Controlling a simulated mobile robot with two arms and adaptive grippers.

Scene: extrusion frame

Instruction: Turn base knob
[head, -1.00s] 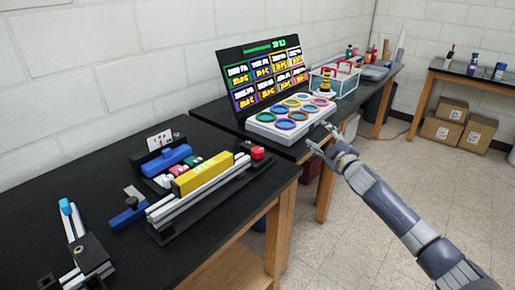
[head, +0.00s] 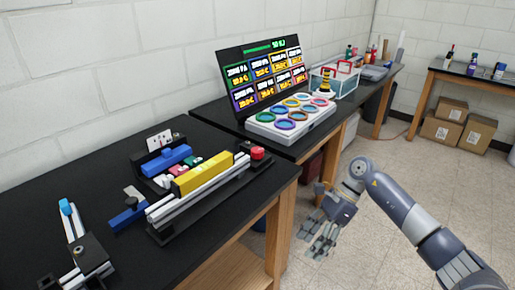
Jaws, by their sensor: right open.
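The extrusion frame assembly stands on the near black table, with silver rails (head: 197,194) and a yellow bar (head: 203,176). A red knob (head: 257,153) sits on a black block at its right end. A blue handled piece (head: 130,203) is at its left end, and a blue block (head: 166,159) lies behind. I cannot tell which of these is the base knob. My right gripper (head: 325,230) is open and empty. It hangs over the floor to the right of the table, apart from the frame, with its fingers pointing down and left. My left gripper is not in view.
A white tray with coloured rings (head: 291,121) and a dark display panel (head: 262,73) stand on the far table. A clear box (head: 336,80) is behind them. Another small rail fixture (head: 83,250) is at front left. The floor around my right arm is clear.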

